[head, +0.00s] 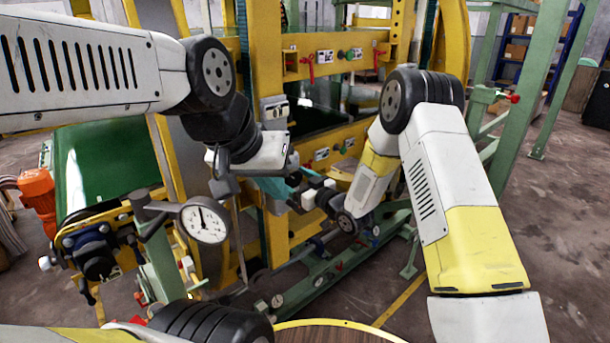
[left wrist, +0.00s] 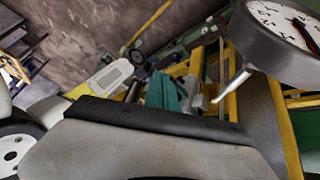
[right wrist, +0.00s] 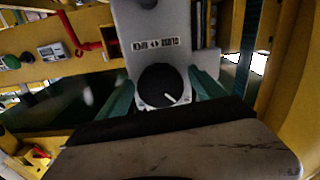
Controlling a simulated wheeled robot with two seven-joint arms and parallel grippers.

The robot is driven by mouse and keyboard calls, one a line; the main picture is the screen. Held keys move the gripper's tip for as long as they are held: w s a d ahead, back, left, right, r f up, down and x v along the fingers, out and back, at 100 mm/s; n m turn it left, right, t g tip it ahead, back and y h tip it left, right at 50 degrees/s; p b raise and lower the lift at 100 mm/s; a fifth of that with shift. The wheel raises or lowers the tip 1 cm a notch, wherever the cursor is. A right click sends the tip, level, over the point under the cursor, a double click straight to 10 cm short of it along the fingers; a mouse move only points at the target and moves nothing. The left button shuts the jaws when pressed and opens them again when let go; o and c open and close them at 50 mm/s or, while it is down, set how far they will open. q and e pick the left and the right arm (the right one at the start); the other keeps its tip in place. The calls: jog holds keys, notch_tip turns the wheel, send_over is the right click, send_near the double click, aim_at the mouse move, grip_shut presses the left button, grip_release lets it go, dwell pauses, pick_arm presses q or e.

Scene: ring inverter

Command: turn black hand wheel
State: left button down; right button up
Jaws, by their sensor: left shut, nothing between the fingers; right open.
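The black hand wheel (right wrist: 160,86) is a round black knob with a white mark on a grey plate (right wrist: 150,30) in the right wrist view. My right gripper (right wrist: 163,96) is open, its teal fingers on either side of the wheel; whether they touch it I cannot tell. In the head view the wheel is hidden behind my arms. My left gripper (head: 277,188) is shut and empty in front of the yellow post, close to the right one. Its teal fingers also show in the left wrist view (left wrist: 165,92).
A dial gauge (head: 205,219) stands close below my left wrist and also looms in the left wrist view (left wrist: 290,38). Yellow frame beams with red handles (head: 310,64) surround the spot. Green rails (head: 325,285) run below. Open floor (head: 540,230) lies at the right.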

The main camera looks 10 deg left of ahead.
jog(key=c, duration=1.4)
jog(key=shift+m, duration=0.3)
jog(key=m, duration=0.4)
jog(key=shift+m, duration=0.3)
jog(key=m, duration=0.5)
jog(key=shift+m, duration=0.4)
jog(key=o, duration=1.4)
